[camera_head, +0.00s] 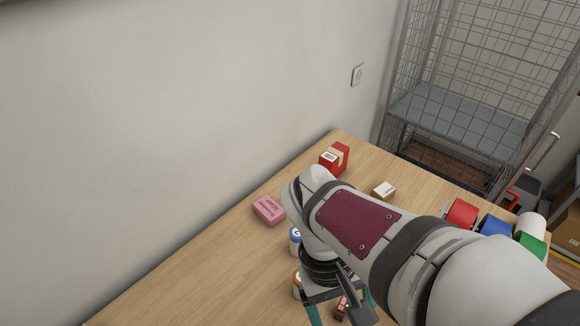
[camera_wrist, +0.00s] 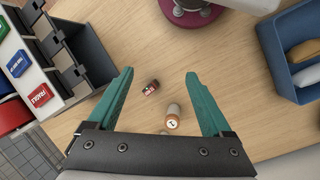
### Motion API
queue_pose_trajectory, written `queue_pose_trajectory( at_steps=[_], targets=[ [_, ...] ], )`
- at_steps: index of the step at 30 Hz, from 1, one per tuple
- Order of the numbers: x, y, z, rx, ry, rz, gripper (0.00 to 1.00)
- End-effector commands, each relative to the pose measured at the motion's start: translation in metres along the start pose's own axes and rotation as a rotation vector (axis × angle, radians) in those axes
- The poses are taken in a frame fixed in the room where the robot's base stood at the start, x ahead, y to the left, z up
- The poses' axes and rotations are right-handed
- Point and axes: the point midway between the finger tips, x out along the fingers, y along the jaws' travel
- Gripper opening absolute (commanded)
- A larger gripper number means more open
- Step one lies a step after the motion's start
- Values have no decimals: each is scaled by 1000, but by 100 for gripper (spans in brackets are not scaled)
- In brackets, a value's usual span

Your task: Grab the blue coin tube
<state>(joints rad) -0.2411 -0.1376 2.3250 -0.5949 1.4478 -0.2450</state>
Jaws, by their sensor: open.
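A white tube with blue on it (camera_head: 295,241) stands on the wooden counter in the head view, partly hidden by my arm; it looks like the blue coin tube. I cannot make it out in the wrist view. A tube with an orange-tan band (camera_wrist: 173,117) stands between and below my fingers in the wrist view; it also shows in the head view (camera_head: 296,284), partly covered. A small dark red item (camera_wrist: 151,87) lies near it. My gripper (camera_wrist: 160,75) is open and empty, its teal fingers either side of these two items.
An organiser with coloured labels (camera_wrist: 55,92) is at left in the wrist view, a blue bin (camera_wrist: 271,45) at right. Counter between them is mostly clear.

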Motion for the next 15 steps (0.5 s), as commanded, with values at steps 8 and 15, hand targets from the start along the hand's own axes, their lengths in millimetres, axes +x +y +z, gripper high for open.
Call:
queue_pose_trajectory(
  at_steps=[8,15],
  targets=[
    [28,-60,-176,-1180,-297,833,84],
    [54,-128,-231,-1564,-427,1183,84]
  ],
)
